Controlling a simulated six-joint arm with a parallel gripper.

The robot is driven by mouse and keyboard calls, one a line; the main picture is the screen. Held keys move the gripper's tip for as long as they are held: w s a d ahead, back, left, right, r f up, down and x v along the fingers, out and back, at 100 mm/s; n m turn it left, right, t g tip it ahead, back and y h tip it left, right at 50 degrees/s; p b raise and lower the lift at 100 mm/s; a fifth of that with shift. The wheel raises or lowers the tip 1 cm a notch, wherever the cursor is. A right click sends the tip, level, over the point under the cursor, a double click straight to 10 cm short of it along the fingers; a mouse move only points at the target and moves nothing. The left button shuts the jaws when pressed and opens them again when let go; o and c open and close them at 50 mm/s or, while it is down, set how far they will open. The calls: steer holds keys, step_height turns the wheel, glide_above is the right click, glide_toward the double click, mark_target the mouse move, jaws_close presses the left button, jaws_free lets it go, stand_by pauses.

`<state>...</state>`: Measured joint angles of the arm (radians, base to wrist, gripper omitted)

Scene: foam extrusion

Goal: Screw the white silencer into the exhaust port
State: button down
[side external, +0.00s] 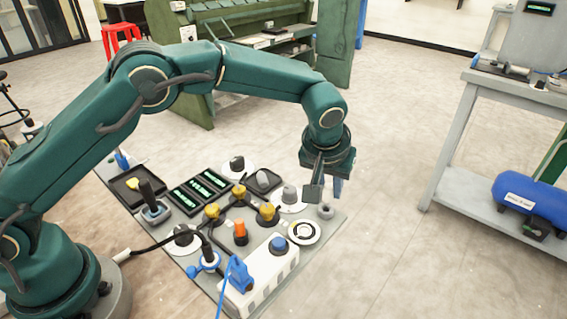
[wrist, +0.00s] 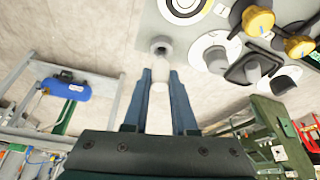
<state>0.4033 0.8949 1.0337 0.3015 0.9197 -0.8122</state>
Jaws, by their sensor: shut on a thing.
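My gripper (side external: 326,192) points down over the right end of the grey panel. In the wrist view, my gripper (wrist: 161,76) is shut on the white silencer (wrist: 160,88), which sits between the two blue-grey fingers. In the side view the fingers hide the silencer. A short grey round fitting with a dark hole, apparently the exhaust port (side external: 326,211), stands at the panel's right corner, just below the fingertips. It also shows in the wrist view (wrist: 161,46), beyond the fingertips. The silencer appears apart from it.
A round white dial (side external: 303,231), a grey knob (side external: 290,194) and yellow-topped knobs (side external: 267,211) stand close by on the panel. Floor beyond the panel's right edge is clear.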

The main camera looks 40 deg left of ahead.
steer(key=shift+r, duration=0.85)
steer(key=s+a+r, duration=0.2)
steer(key=a+r, duration=0.5)
steer(key=a, duration=0.4)
steer(key=shift+a, duration=0.25)
steer(key=c, duration=1.4)
jaws_free()
steer(key=shift+c, duration=0.2)
jaws_close()
glide_above(307, 225)
steer(key=s, duration=0.2)
step_height(307, 225, down, 5)
steer(key=shift+w+d+f, duration=0.1)
steer(key=shift+w+f, duration=0.05)
steer(key=shift+f, duration=0.45)
steer(key=shift+w+d+f, duration=0.1)
steer(key=shift+f, duration=1.2)
steer(key=shift+f, duration=1.2)
